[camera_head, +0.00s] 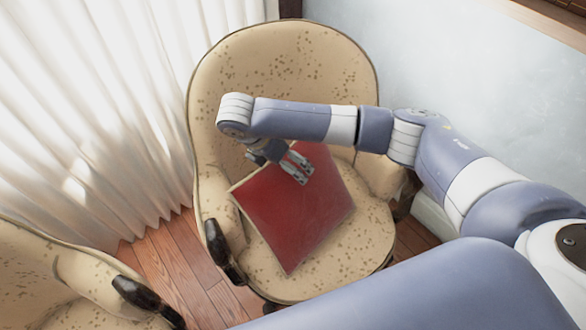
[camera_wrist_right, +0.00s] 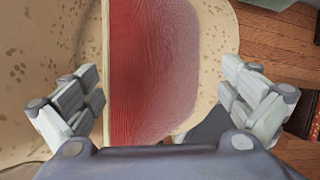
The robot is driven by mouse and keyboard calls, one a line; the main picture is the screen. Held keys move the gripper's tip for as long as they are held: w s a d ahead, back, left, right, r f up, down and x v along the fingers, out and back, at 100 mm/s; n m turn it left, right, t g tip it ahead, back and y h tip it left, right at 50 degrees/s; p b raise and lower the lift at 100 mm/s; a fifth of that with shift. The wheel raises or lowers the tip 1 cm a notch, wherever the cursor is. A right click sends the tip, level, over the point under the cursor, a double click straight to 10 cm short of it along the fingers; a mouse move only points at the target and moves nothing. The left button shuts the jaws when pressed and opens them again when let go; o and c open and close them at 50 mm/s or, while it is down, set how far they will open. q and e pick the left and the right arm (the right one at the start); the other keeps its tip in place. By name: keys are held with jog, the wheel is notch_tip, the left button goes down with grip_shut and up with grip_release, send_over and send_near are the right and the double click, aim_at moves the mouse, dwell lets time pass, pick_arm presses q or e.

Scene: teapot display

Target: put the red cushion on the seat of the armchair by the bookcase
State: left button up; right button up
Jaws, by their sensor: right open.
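The red cushion (camera_head: 292,218) is on the seat of the beige speckled armchair (camera_head: 345,255), standing on one corner or lying tilted; I cannot tell which. My right gripper (camera_head: 300,168) is at the cushion's upper edge, in front of the chair's backrest. In the right wrist view the right gripper's fingers (camera_wrist_right: 165,105) are wide apart. The cushion (camera_wrist_right: 150,70) shows between them, edge-on at its left side, with the armchair (camera_wrist_right: 215,50) around it. I cannot tell whether a finger touches the cushion. My left gripper is not in view. No bookcase can be made out for sure.
A second beige armchair (camera_head: 60,290) stands at the lower left. White curtains (camera_head: 90,110) hang on the left, and a pale wall (camera_head: 450,80) is on the right. Wooden floor (camera_head: 175,265) shows between the chairs. My arm links cover the lower right.

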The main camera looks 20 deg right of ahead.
jog(key=shift+v, duration=2.25)
jog(key=shift+s+f, duration=0.1)
